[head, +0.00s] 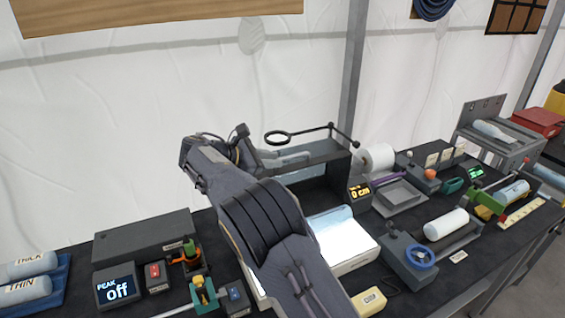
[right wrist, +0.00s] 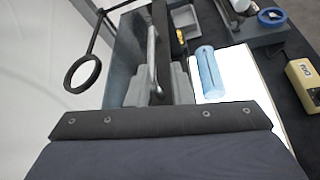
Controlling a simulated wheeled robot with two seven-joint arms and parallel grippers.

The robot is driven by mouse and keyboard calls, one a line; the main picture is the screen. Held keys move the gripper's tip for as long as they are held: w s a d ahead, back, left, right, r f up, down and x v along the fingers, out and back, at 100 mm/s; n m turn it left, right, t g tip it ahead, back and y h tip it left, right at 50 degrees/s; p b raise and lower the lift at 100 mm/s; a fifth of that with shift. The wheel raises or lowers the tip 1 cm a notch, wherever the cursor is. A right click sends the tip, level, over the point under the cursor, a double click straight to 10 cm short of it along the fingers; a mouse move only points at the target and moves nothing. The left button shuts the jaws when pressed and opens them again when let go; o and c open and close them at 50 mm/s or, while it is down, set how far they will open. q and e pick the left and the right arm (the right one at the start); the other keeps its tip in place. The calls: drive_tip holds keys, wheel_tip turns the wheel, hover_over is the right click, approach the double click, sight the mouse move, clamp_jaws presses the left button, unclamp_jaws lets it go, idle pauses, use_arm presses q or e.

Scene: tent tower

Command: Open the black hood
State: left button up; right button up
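I take the dark box (head: 322,182) in the middle of the bench, behind a bright white light panel (head: 345,245), to be the black hood. Its top shows a pale bluish panel, also in the right wrist view (right wrist: 127,62). A thin metal bar (right wrist: 152,50) runs along it. My right gripper (head: 262,157) reaches in at the hood's left end. In the wrist view its grey fingers (right wrist: 160,85) stand either side of the bar's near end; I cannot tell if they grip it. My forearm hides part of the hood. My left gripper is not in view.
A ring on a dark arm (head: 277,138) stands above and behind the hood. A pale blue roll (right wrist: 208,72) lies on the panel. White tent wall is close behind.

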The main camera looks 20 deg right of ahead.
sight(265, 172)
drive_tip(key=shift+a+r, duration=0.1)
drive_tip(key=shift+a, duration=0.2)
drive_tip(key=w+f+m+t+b, duration=0.1)
drive_tip(key=w+f+m+b, duration=0.1)
drive_tip(key=b, duration=0.2)
drive_tip(key=shift+w+a+b, duration=0.1)
drive_tip(key=shift+w+b, duration=0.1)
drive_tip(key=shift+b, duration=0.2)
drive_tip(key=shift+w+r+m+t+h+b, duration=0.15)
drive_tip(key=shift+w+m+t+h+b, duration=0.35)
drive_tip(key=shift+w+m+b, duration=0.55)
drive_tip(key=shift+d+r+p, duration=0.1)
drive_tip(key=shift+d+p, duration=0.25)
drive_tip(key=shift+p, duration=0.1)
drive_tip(key=p+x, duration=0.1)
drive_tip(key=x, duration=0.6)
drive_tip(key=shift+a, duration=0.1)
